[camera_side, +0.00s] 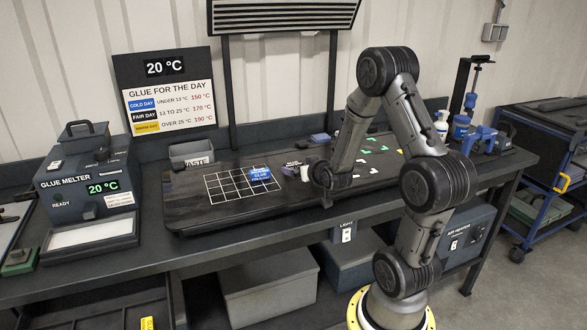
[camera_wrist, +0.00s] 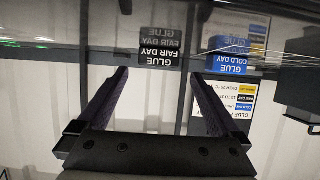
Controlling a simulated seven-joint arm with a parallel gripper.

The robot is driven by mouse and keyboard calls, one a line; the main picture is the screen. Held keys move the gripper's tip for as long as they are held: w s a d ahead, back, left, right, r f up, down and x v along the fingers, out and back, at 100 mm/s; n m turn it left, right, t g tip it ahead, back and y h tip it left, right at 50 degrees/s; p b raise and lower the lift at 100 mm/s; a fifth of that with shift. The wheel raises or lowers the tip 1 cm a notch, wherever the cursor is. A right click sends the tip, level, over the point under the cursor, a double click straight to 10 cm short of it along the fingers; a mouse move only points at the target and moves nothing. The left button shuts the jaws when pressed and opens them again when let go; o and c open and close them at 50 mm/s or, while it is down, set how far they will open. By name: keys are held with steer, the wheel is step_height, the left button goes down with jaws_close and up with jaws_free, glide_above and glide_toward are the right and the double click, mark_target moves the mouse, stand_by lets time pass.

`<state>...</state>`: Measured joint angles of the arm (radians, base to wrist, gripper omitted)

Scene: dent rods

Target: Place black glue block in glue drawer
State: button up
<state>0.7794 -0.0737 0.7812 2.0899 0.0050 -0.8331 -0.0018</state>
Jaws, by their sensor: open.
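The black glue block (camera_wrist: 158,58), lettered GLUE FAIR DAY, shows in the wrist view just beyond my fingertips and between them in the picture. My gripper (camera_wrist: 159,76) is open, with nothing held between its dark fingers. In the side view my gripper (camera_side: 320,188) is low over the right of the dark work mat, its fingers hard to make out. I cannot pick out the black block clearly there. A drawer (camera_side: 85,318) at the lower left edge of the side view is open and partly cut off; a yellow block (camera_side: 147,323) is in it.
A blue COLD DAY block (camera_side: 260,174) sits on the white grid, and appears right of the black block in the wrist view (camera_wrist: 236,62). The waste bin (camera_side: 192,153) stands behind the mat. The glue melter (camera_side: 90,180) is at left. Small coloured pieces lie at right.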

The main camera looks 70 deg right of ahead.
mark_target(295, 165)
steer(key=shift+x, duration=2.65)
steer(key=shift+d, duration=0.1)
steer(key=c, duration=1.4)
steer(key=shift+r, duration=0.1)
